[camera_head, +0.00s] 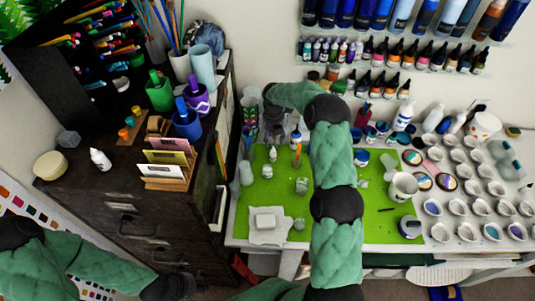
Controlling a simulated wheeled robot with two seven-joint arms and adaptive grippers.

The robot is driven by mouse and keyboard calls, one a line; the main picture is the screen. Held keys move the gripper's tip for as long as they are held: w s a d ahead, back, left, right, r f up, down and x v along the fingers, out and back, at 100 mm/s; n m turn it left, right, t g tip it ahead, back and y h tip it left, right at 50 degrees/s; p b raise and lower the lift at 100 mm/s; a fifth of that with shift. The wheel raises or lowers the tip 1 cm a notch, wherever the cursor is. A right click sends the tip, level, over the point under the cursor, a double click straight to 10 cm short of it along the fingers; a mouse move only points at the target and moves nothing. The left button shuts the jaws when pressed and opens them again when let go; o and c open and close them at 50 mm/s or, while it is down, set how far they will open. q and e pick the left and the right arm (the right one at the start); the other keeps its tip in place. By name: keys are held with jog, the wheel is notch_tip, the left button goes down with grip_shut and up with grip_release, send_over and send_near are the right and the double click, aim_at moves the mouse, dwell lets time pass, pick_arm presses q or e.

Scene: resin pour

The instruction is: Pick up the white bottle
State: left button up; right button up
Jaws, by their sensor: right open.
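Several white bottles show, and I cannot tell which one the task means. A small white bottle (100,159) stands upright on the dark cabinet at the left.
A white mug (402,186) and many small cups crowd the table's right side. Paint bottles line the wall shelves (380,93). The dark cabinet (120,205) carries pen cups and a card holder (166,170).

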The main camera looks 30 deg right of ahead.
aim_at(273, 151)
jog(key=shift+d+f+p, duration=0.1)
jog(key=shift+f+p, duration=0.45)
jog(key=shift+f, duration=4.85)
jog(key=c, duration=1)
